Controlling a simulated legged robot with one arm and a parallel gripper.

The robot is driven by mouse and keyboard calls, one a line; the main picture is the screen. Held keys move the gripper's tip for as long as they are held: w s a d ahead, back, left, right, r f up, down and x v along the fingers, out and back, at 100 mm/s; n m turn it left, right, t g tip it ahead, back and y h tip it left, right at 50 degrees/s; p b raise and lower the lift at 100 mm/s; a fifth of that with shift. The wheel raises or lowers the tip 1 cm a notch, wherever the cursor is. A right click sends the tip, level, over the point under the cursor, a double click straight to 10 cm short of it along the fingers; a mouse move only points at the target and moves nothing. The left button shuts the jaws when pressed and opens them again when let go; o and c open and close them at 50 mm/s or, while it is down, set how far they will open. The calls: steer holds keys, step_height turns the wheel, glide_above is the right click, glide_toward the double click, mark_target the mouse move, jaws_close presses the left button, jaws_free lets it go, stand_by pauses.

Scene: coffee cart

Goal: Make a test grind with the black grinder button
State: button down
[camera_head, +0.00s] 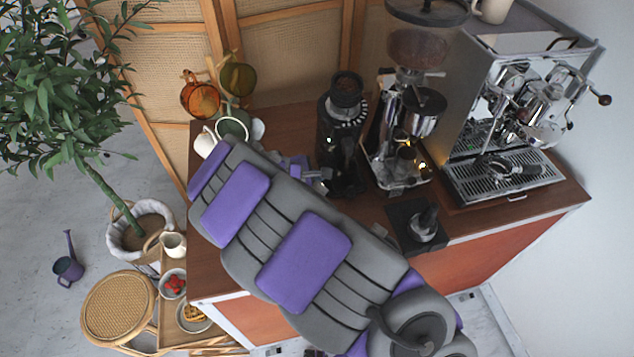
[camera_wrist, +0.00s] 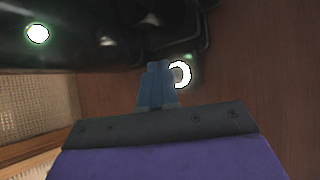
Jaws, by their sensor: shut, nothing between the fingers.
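The black grinder (camera_head: 338,140) stands upright on the wooden counter, left of a silver grinder. A small light shows on its body. My gripper (camera_head: 322,174) reaches in from the left, low beside the black grinder. In the wrist view, the grinder's dark glossy body (camera_wrist: 95,45) fills the top. My gripper (camera_wrist: 157,80) is shut and empty, its blue fingertips together. A white glowing ring (camera_wrist: 182,75) shows just right of the fingertips, partly hidden by them. I cannot tell whether they touch it. A second bright light (camera_wrist: 38,33) shines on the body at the upper left.
The silver grinder (camera_head: 408,105) and espresso machine (camera_head: 515,120) stand to the right. A tamper (camera_head: 424,222) stands on a black mat near the front edge. A mug tree with orange (camera_head: 200,97) and green cups stands at the back left. My arm covers the counter's left front.

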steer(key=shift+f, duration=0.15)
steer(key=shift+f, duration=0.3)
steer(key=shift+f, duration=0.4)
stand_by(1.1)
steer(key=shift+r, duration=0.15)
steer(key=shift+r+p, duration=0.65)
steer(key=shift+r, duration=0.1)
step_height(320, 180, up, 5)
steer(key=p, duration=0.4)
stand_by(0.4)
